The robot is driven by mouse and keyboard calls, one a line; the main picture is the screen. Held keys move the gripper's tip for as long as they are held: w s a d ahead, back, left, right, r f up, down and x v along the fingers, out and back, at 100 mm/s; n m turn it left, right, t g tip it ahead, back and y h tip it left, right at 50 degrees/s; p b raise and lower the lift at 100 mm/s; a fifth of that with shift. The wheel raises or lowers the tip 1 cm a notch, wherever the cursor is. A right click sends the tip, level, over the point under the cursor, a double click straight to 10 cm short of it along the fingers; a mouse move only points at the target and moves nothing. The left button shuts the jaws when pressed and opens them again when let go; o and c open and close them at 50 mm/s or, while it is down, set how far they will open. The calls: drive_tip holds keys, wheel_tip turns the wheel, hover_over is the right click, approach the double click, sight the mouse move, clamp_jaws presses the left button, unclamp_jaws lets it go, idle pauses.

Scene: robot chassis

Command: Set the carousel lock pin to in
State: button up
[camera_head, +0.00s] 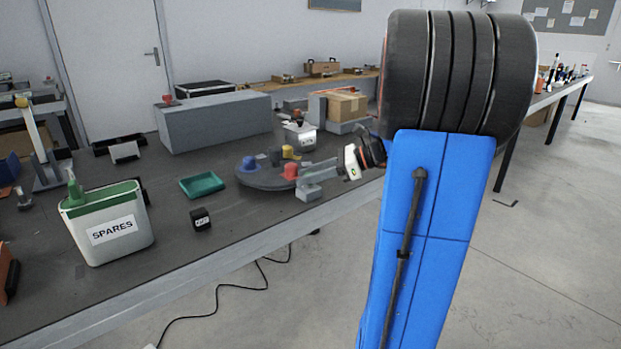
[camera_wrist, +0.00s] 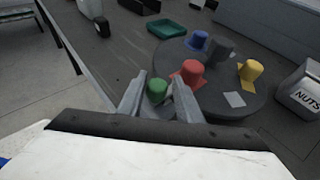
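The carousel is a dark round disc on the bench; its rim shows in the wrist view (camera_wrist: 240,107) and the head view (camera_head: 258,182). Red (camera_wrist: 190,73), yellow (camera_wrist: 250,70) and blue (camera_wrist: 198,40) cup-like pieces stand on it. A green knob (camera_wrist: 157,88), probably the lock pin, shows beside the disc's near edge. My gripper (camera_wrist: 159,79) is open, with its fingers on either side of the knob in the picture. I cannot tell how deep the knob sits or whether a finger touches it. In the head view the knob is not visible.
A teal tray (camera_head: 202,185), a small black box (camera_head: 200,219) and a white SPARES bin (camera_head: 110,228) stand on the bench to the left. A NUTS container (camera_wrist: 300,92) stands right of the disc in the wrist view. A long grey block (camera_head: 215,120) lies behind.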

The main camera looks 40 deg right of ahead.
drive_tip(key=shift+o, duration=0.2)
drive_tip(key=v, duration=1.7)
drive_tip(key=shift+s, duration=0.15)
drive_tip(key=a+f+n+g+h, duration=0.1)
drive_tip(key=a+f+n+g, duration=0.25)
drive_tip(key=a, duration=0.65)
drive_tip(key=a+f+n+g+h, duration=0.25)
drive_tip(key=a+n, duration=0.25)
drive_tip(key=a, duration=0.5)
drive_tip(key=s+a+f+n+t+h, duration=0.1)
drive_tip(key=s+a+f+n+h, duration=0.5)
drive_tip(key=n, duration=1.2)
drive_tip(key=s+a+f, duration=0.3)
drive_tip(key=s+a, duration=0.1)
drive_tip(key=s, duration=0.2)
drive_tip(key=shift+a+t, duration=0.3)
drive_tip(key=shift+a, duration=0.05)
